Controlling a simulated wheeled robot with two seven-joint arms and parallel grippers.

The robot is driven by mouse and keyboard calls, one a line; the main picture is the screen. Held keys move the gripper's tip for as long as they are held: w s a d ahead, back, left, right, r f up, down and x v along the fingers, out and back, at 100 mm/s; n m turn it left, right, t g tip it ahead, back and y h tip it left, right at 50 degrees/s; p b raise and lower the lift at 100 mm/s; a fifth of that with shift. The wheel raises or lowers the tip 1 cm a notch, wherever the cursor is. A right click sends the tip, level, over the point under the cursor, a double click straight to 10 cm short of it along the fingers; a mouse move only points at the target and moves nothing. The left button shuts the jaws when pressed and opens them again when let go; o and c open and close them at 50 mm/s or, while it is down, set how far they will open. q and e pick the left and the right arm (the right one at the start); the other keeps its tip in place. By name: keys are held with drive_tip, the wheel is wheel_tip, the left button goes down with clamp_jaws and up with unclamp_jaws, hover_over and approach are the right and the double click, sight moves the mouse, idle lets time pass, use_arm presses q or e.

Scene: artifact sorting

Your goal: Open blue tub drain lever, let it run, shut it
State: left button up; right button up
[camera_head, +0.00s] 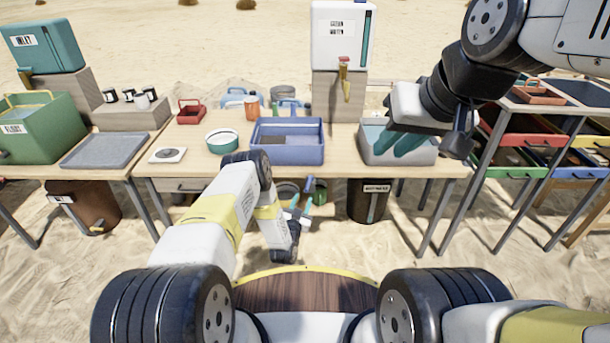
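My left gripper (299,203) is below the table's front edge, in front of and under the blue tub. Its two light-blue fingers look apart, with nothing clearly between them. A small green and blue part shows just beyond the fingers; whether they touch it cannot be told. My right gripper (388,142) is open and empty over the grey tub (420,158), right of the blue tub, its teal fingers apart.
A white water dispenser (342,38) stands behind on a block. A teal bowl (222,140), a scale (168,155) and a red caddy (191,111) are to the left. A dark bucket (368,202) is under the table. A drawer rack (535,140) is at right.

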sight(307, 187)
use_arm(q)
drive_tip(key=x, duration=0.7)
drive_tip(key=shift+w, duration=0.25)
clamp_jaws()
idle(1.1)
